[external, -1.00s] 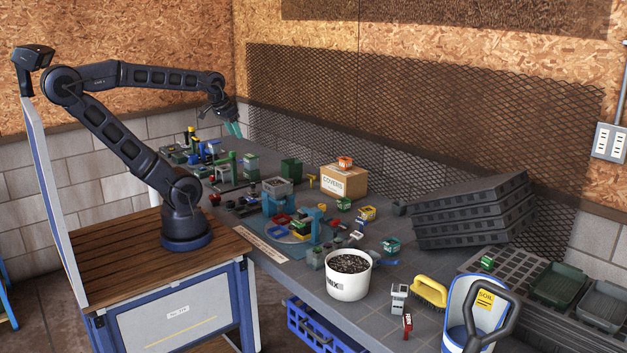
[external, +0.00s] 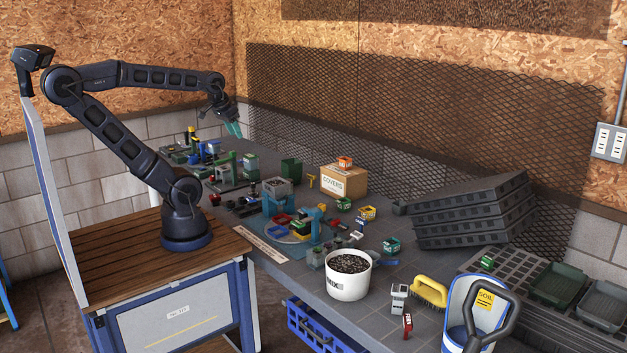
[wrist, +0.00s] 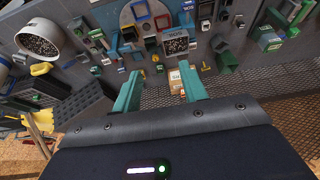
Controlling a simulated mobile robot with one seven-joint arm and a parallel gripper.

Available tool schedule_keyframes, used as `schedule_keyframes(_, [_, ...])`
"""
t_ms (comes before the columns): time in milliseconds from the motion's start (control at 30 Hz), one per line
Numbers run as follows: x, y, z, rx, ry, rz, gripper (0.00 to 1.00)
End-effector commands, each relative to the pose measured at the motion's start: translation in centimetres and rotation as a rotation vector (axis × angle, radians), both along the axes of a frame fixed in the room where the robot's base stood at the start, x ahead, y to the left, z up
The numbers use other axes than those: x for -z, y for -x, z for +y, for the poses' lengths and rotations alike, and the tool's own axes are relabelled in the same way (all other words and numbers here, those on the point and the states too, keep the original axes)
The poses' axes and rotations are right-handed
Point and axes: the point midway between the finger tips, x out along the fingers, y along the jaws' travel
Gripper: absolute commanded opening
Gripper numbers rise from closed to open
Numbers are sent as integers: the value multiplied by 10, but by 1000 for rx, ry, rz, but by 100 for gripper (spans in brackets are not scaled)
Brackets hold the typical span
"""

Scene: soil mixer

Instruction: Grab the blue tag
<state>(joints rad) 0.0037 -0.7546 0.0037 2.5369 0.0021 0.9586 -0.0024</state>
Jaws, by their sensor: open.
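My gripper (external: 234,130) is open and empty, held above the far end of the grey bench in the external view. In the wrist view its two teal fingers (wrist: 160,88) are spread apart with nothing between them; the bench is seen beyond. I cannot make out with certainty which small piece is the blue tag. A flat blue piece (external: 384,262) lies on the bench right of the white pot in the external view, well away from my gripper. Blue parts (external: 202,149) also stand among the clutter at the far left, nearer my gripper.
The white pot (external: 347,283) of dark mix stands near the front edge. A cardboard box (external: 343,183) stands at the back, with stacked black trays (external: 470,212) to its right. A mesh panel (external: 420,130) rises behind the bench. Small coloured pieces crowd the middle.

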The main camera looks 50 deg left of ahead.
Motion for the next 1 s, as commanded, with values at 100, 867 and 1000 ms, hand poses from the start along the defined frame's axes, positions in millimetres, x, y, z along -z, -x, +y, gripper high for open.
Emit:
schedule_keyframes(100, [0,0,0,0,0,0,47])
schedule_keyframes(867, [22,-74,-41,-127,181,168,47])
schedule_keyframes(1000, [33,-99,-54,-176,246,226,47])
